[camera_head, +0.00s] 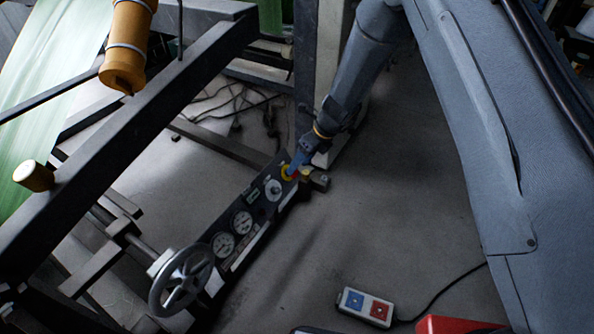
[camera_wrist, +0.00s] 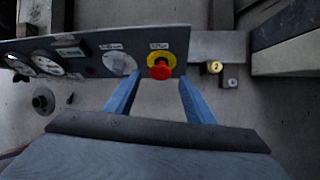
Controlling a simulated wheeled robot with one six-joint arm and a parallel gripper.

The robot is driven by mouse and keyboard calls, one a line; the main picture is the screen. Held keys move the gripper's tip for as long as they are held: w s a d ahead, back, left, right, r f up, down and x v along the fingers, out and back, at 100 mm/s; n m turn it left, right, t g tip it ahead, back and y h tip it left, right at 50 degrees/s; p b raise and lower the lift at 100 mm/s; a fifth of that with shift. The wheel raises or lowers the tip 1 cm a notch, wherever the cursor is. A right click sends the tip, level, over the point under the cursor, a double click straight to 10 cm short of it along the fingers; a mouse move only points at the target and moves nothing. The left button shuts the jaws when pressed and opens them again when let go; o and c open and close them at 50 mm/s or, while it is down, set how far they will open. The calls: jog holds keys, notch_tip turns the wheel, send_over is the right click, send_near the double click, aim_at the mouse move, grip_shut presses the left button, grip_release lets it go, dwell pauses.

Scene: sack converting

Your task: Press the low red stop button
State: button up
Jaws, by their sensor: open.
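The red stop button (camera_wrist: 161,69) sits on a yellow ring at the right end of a dark control panel (camera_wrist: 95,60) in the wrist view. My gripper (camera_wrist: 153,88) is open, its two blue fingers spread on either side below the button, with nothing between them. In the head view, the yellow ring of the button (camera_head: 287,172) shows at the panel's upper end, and my gripper (camera_head: 296,164) is right at it, partly hiding the red cap. I cannot tell whether the fingers touch the button.
Dials, a knob (camera_wrist: 119,63) and a brass piece marked 2 (camera_wrist: 214,67) lie beside the button. A handwheel (camera_head: 181,281) stands at the panel's lower end. A box with blue and red buttons (camera_head: 365,305) lies on the open floor. A dark frame beam (camera_head: 150,95) is at left.

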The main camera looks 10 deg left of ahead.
aim_at(296, 173)
jog(key=x, duration=0.3)
jog(key=shift+f+b, duration=0.2)
jog(key=shift+b, duration=0.2)
